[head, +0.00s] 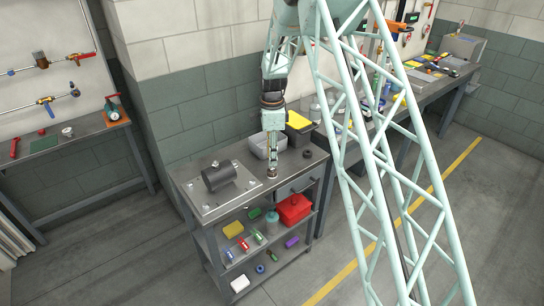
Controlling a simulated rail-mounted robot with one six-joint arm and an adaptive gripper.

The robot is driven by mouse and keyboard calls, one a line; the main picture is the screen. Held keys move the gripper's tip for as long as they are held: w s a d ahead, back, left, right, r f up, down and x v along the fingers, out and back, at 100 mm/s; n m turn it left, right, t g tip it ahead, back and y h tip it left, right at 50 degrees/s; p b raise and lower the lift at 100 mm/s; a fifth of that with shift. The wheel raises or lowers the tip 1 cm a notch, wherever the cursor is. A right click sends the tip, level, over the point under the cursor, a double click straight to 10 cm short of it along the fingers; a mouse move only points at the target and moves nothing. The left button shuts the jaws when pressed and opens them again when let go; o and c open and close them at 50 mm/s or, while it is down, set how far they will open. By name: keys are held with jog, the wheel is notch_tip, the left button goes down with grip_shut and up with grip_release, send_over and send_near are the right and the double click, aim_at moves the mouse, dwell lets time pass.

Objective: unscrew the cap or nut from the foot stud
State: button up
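A dark cylindrical pump (218,177) lies on a light metal base plate (213,205) on top of a grey cart. Small bright fittings show near the plate's corners; they are too small to tell stud, cap and nut apart. My gripper (272,174) points down over the cart top, just right of the plate. Its fingertips are tiny in this view, so I cannot tell whether they are open, shut or holding something. Whether the gripper touches the surface is also unclear.
A grey bin (266,146) and a dark bin with yellow contents (298,127) stand behind my gripper. A small dark ring (307,154) lies to its right. The shelf below holds a red box (293,208) and several small parts. A long bench runs back right.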

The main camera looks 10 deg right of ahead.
jog(key=m, duration=1)
jog(key=shift+m, duration=0.4)
jog(key=shift+f, duration=0.15)
jog(key=shift+f+b, duration=0.55)
jog(key=shift+f, duration=1.5)
jog(key=shift+c, duration=0.9)
